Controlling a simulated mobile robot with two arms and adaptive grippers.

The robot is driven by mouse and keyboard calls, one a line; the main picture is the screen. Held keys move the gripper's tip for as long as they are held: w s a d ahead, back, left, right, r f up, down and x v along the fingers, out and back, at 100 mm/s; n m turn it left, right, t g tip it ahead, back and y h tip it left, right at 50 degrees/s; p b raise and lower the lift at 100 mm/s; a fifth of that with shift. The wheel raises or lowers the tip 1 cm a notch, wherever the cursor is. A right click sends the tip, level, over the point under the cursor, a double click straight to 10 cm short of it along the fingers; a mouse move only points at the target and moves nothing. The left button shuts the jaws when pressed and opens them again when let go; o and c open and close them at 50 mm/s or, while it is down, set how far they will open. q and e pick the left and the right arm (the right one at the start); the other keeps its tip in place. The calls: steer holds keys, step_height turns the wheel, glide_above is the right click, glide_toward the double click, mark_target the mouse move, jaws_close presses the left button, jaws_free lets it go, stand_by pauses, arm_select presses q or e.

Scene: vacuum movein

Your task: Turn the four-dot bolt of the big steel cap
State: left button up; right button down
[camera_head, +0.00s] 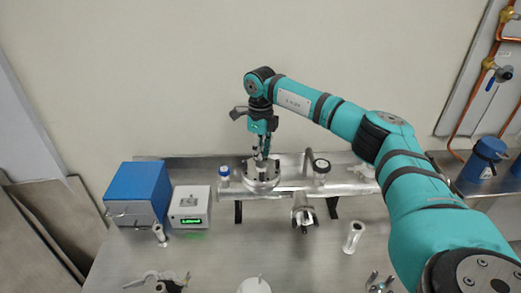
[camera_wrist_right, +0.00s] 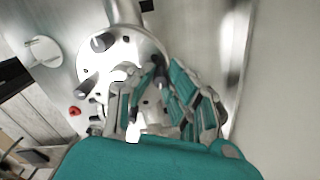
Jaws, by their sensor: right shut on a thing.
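The big steel cap (camera_head: 262,184) is a round, shiny flange on the bench's raised shelf. In the right wrist view the cap (camera_wrist_right: 140,48) is a pale disc with small dark holes and upright grey bolts, one bolt (camera_wrist_right: 103,42) at the upper left and another (camera_wrist_right: 86,88) at the left edge. My right gripper (camera_head: 261,157) points down over the cap. Its fingers (camera_wrist_right: 147,88) are shut on a bolt there, mostly hidden between them. The dot marks are too small to read. My left gripper is in neither view.
A blue-capped vial (camera_head: 224,176) stands close left of the cap, a dark-topped part (camera_head: 321,170) to its right. A display box (camera_head: 190,206) and a blue box (camera_head: 139,192) sit further left. Metal parts (camera_head: 354,236) stand on the front bench.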

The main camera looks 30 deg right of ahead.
steer(key=m+p, duration=0.1)
steer(key=m, duration=0.6)
steer(key=shift+w+r, duration=0.1)
steer(key=shift+r, duration=0.05)
steer(key=m, duration=0.4)
steer(key=shift+m+p, duration=0.45)
steer(key=shift+m, duration=1.35)
steer(key=c, duration=1.3)
jaws_free()
step_height(320, 180, up, 12)
steer(key=shift+f, duration=0.1)
